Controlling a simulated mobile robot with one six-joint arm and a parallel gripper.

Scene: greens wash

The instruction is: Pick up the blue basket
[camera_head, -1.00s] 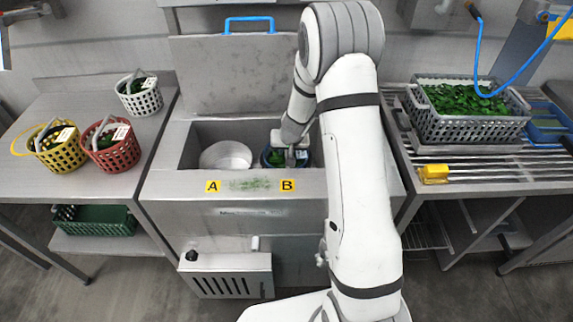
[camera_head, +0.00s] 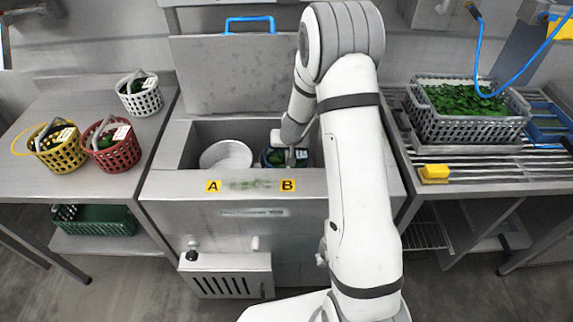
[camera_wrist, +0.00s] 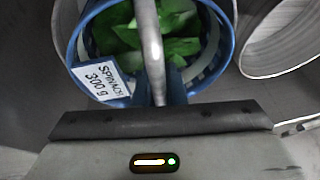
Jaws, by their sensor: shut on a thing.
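The blue basket (camera_wrist: 222,60) holds green leaves (camera_wrist: 125,38) and carries a white label (camera_wrist: 102,82) reading "SPINACH 300 g". In the head view the basket (camera_head: 268,160) is in the right part of the sink, behind the B mark, partly hidden by my gripper. My gripper (camera_head: 291,158) is shut on the basket's handle, a grey bar (camera_wrist: 150,45) that runs up the middle of the wrist view. Whether the basket touches the sink floor cannot be told.
A round metal drum (camera_head: 226,156) sits left of the basket in the sink (camera_head: 190,150). Yellow (camera_head: 62,158), red (camera_head: 115,158) and white (camera_head: 140,100) baskets stand on the left table. A grey crate of leaves (camera_head: 470,130) and a yellow block (camera_head: 434,172) are on the right rack.

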